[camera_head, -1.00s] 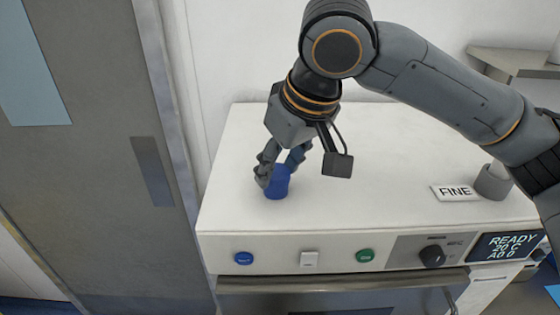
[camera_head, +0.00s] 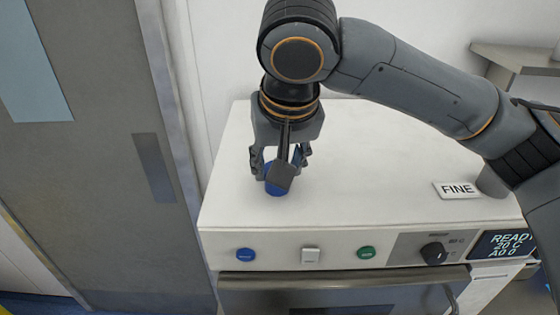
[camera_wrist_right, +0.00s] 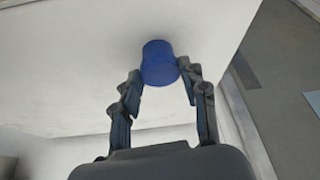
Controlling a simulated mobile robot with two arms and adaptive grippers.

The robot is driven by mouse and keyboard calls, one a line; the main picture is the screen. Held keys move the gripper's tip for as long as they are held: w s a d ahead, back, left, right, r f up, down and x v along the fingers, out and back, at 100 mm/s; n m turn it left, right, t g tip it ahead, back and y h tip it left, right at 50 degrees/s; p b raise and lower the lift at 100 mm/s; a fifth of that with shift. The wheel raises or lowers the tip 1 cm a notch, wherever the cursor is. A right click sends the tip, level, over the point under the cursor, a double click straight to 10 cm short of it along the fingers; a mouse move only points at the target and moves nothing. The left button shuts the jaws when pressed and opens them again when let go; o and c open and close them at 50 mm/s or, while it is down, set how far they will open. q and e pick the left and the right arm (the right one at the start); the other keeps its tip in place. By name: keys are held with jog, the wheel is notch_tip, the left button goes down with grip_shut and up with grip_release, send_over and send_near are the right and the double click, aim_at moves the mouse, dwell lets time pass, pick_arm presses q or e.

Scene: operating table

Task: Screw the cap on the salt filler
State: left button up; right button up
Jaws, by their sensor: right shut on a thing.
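A blue cap (camera_head: 272,189) stands at the left part of the white machine top. It also shows in the right wrist view (camera_wrist_right: 159,62), a short blue cylinder between the fingertips. My right gripper (camera_head: 279,176) points down over the cap and is shut on it, one finger on each side. The wrist-mounted block partly hides the cap in the head view. No separate salt filler shows; whether one is under the cap I cannot tell. My left gripper is out of view.
The white machine top (camera_head: 370,190) is clear around the cap. A FINE label (camera_head: 457,190) and a grey cylinder (camera_head: 492,182) are at its right. Buttons, a black knob (camera_head: 434,253) and a display (camera_head: 508,244) line the front. A grey door (camera_head: 110,150) stands left.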

jog(key=shift+a+r+m+h, duration=0.1)
jog(key=shift+m+h, duration=0.2)
jog(key=shift+m, duration=0.6)
jog(key=shift+a+m+h, duration=0.2)
jog(key=shift+m+h, duration=0.3)
jog(key=shift+m, duration=1.2)
jog(key=shift+h, duration=0.3)
jog(key=m+h, duration=0.1)
jog(key=m, duration=0.2)
jog(key=shift+w+a+m, duration=0.1)
jog(key=shift+a+m, duration=0.05)
jog(key=shift+m, duration=0.15)
jog(key=o, duration=0.7)
jog(key=shift+g, duration=0.3)
